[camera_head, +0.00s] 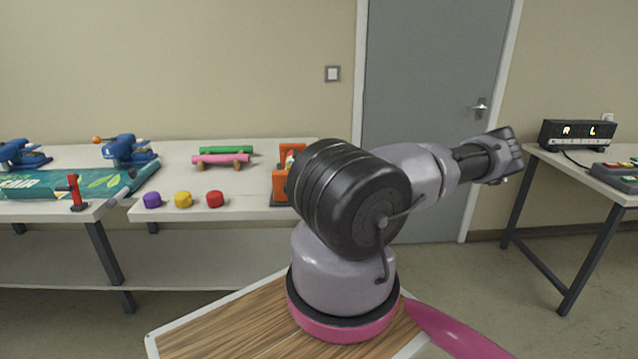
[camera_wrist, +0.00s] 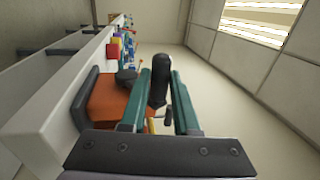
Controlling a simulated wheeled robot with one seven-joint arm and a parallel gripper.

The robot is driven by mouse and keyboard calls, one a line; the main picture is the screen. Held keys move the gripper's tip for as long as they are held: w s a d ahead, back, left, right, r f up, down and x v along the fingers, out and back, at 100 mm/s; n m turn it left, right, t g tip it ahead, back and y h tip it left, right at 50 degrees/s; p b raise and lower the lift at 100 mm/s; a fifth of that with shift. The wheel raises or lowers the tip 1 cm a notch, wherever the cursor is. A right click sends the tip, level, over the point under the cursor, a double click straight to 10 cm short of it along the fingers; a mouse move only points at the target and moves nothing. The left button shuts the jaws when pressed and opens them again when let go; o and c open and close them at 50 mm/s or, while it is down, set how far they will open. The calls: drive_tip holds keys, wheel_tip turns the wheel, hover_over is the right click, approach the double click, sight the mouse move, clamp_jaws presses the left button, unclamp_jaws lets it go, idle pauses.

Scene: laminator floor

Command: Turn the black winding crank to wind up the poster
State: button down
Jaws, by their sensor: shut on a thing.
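The black winding crank's upright handle (camera_wrist: 159,78) stands between my gripper's two teal fingers in the wrist view. My gripper (camera_wrist: 160,90) is shut on this handle. Left of it is an orange stand (camera_wrist: 106,104) with a dark round part (camera_wrist: 126,78) on top. The orange stand (camera_head: 279,186) also shows in the head view at the table's right end, partly hidden by my arm. The crank and my gripper are hidden there. A teal printed sheet (camera_head: 60,184), which may be the poster, lies on the table at the left.
Blue clamps (camera_head: 128,150) stand by the sheet. A red lever (camera_head: 76,192) and purple, yellow and red knobs (camera_head: 183,200) line the front edge. Green and pink rolls (camera_head: 221,159) lie behind. A second table (camera_head: 548,160) with a display box (camera_head: 578,133) stands right.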

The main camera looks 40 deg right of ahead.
drive_tip(key=shift+a+f, duration=0.35)
drive_tip(key=shift+f, duration=0.3)
drive_tip(key=c, duration=0.7)
unclamp_jaws()
drive_tip(key=shift+w, duration=0.1)
drive_tip(key=shift+r, duration=0.1)
drive_tip(key=shift+d+r, duration=0.1)
drive_tip(key=shift+d, duration=0.1)
drive_tip(key=v, duration=1.1)
drive_tip(key=shift+r, duration=0.15)
